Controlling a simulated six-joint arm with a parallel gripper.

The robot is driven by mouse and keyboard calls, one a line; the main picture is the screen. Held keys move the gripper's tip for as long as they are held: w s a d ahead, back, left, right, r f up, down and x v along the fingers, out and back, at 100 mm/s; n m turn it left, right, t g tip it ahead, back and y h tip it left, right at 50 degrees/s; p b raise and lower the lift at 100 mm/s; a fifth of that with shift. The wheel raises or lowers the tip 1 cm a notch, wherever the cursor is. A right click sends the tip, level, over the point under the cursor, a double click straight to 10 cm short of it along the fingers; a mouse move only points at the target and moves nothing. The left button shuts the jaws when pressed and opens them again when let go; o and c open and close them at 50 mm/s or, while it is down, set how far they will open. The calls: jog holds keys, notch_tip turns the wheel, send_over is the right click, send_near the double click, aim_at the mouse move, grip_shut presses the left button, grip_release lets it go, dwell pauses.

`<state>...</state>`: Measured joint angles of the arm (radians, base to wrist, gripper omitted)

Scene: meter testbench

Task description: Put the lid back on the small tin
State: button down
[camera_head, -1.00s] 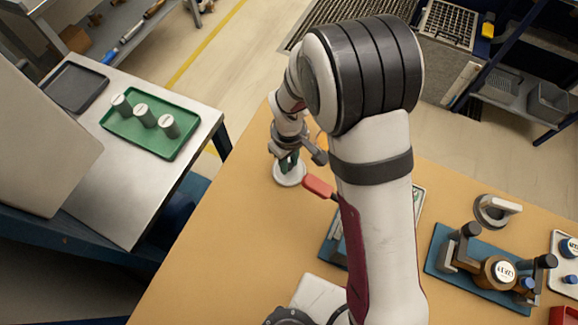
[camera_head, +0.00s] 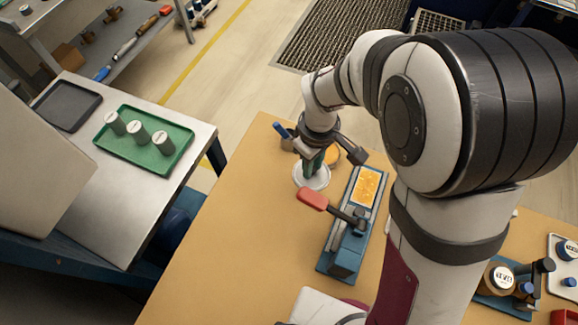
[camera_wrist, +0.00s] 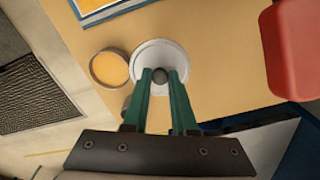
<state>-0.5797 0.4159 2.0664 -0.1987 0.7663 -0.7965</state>
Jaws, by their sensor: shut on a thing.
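The lid is a white round disc (camera_wrist: 158,50) with a dark knob, and it also shows in the head view (camera_head: 311,181). My gripper (camera_wrist: 160,80) has green fingers shut on the lid's knob; it also shows in the head view (camera_head: 314,162). The small tin (camera_wrist: 109,69) is a round open container with orange contents, just left of the lid in the wrist view. In the head view the tin (camera_head: 332,155) is partly hidden behind my gripper. The lid is beside the tin, not over it. I cannot tell its height above the table.
A blue clamp fixture (camera_head: 345,258) with an orange panel and a red handle (camera_head: 312,199) stands close to the lid. A blue-handled item (camera_head: 282,131) is behind my gripper. A green tray (camera_head: 180,150) holds grey cylinders on the left bench. The table's left-front area is clear.

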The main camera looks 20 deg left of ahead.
jog(key=w+d+r, duration=0.1)
jog(key=d+r, duration=0.2)
jog(key=d, duration=0.2)
jog(key=w+a+f, duration=0.1)
jog(key=w+a, duration=0.4)
jog(key=w, duration=0.4)
jog(key=shift+s+d+f, duration=0.1)
jog(key=shift+f, duration=1.4)
jog(key=shift+s+d+f, duration=0.1)
jog(key=shift+f, duration=1.35)
jog(key=shift+f, duration=0.15)
jog(key=shift+c, duration=0.8)
grip_release()
